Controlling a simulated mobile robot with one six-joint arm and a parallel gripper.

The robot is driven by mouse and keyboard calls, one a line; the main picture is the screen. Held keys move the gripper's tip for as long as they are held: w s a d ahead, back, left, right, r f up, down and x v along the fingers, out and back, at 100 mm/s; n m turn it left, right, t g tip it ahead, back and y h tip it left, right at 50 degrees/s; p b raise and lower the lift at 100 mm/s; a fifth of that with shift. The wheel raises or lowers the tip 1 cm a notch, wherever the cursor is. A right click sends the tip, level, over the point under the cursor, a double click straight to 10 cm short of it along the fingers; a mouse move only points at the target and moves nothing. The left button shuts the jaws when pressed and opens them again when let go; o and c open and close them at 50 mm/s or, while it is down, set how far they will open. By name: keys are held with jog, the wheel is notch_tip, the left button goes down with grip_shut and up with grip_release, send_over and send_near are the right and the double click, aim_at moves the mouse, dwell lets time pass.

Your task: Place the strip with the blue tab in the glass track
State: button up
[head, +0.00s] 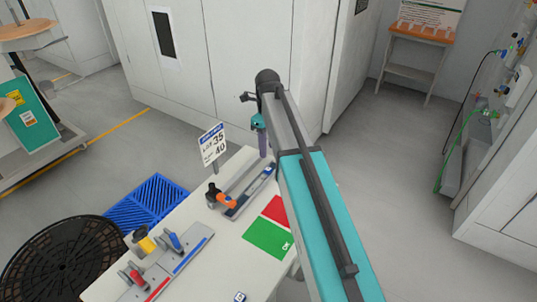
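On the white table (196,221), a grey holder at the front left carries a strip with a blue tab (174,240); a blue line runs along the holder beside it. A similar strip with a red tab (137,277) lies nearer me. Farther back is a long narrow track (252,190) with a blue stripe and an orange clamp-like part (226,200); I cannot tell whether it is the glass track. My arm reaches over the table's right side. My gripper (262,148) hangs at its far end, above the track's far end; its fingers are too small to read.
A sign (212,144) with 35 and 40 stands behind the track. Red (275,211) and green (268,240) patches lie right of it. A small cube-like item (240,297) is at the front. A blue pallet (148,199) and a black round grate (62,262) are left of the table.

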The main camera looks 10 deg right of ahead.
jog(key=shift+r, duration=1.3)
